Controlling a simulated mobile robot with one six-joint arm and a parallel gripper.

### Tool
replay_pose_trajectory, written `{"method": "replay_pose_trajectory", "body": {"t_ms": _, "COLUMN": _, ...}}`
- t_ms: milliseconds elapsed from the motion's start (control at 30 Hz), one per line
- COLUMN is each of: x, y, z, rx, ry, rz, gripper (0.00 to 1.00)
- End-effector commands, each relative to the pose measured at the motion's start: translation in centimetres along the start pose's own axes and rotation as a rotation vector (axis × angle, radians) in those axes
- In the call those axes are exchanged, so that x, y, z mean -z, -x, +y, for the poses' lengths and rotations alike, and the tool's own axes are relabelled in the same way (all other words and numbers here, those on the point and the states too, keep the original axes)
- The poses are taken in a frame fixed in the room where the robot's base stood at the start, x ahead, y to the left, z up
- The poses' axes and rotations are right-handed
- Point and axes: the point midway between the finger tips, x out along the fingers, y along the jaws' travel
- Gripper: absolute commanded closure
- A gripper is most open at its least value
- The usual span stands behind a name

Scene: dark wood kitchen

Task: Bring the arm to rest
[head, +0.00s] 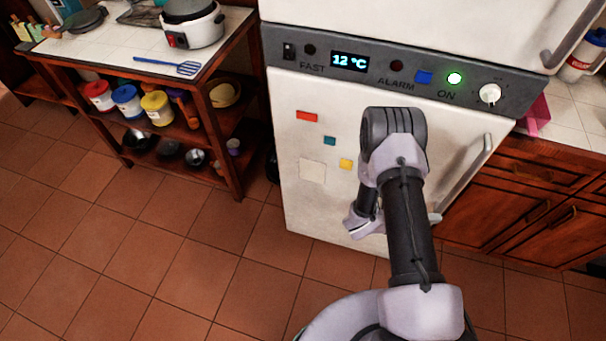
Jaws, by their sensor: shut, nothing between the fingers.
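My arm (407,215) rises from the bottom of the head view and bends at a dark, ribbed elbow joint (393,130). Beyond the elbow it folds back down, and a pale wrist part (362,222) shows left of the dark link. The fingers of my gripper do not show; the arm hides what lies behind it. No held object is visible. The arm appears in front of the white fridge (310,215); whether any part touches it I cannot tell.
The fridge has a control panel (350,62) reading 12 °C and a door handle (465,178) right of my arm. A wooden shelf unit (225,150) with jars and pans stands left. Wooden cabinets (540,200) stand right. The tiled floor (150,260) at lower left is clear.

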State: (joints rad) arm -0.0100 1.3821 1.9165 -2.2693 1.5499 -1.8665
Motion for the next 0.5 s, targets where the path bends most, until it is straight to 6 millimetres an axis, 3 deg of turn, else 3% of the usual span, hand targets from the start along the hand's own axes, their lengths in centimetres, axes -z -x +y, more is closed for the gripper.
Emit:
{"method": "replay_pose_trajectory", "body": {"t_ms": 33, "x": 1.1, "y": 1.0, "z": -0.8, "rx": -0.001, "ry": 0.006, "rz": -0.002, "gripper": 1.0}}
{"method": "replay_pose_trajectory", "body": {"t_ms": 200, "x": 4.5, "y": 2.9, "z": -1.2, "rx": -0.001, "ry": 0.004, "rz": 0.0, "gripper": 1.0}}
{"method": "replay_pose_trajectory", "body": {"t_ms": 333, "x": 5.6, "y": 3.5, "z": -1.2, "rx": 0.0, "ry": 0.002, "rz": 0.0, "gripper": 1.0}}
{"method": "replay_pose_trajectory", "body": {"t_ms": 500, "x": 5.7, "y": 3.7, "z": -1.9, "rx": 0.005, "ry": -0.035, "rz": 0.015, "gripper": 1.0}}
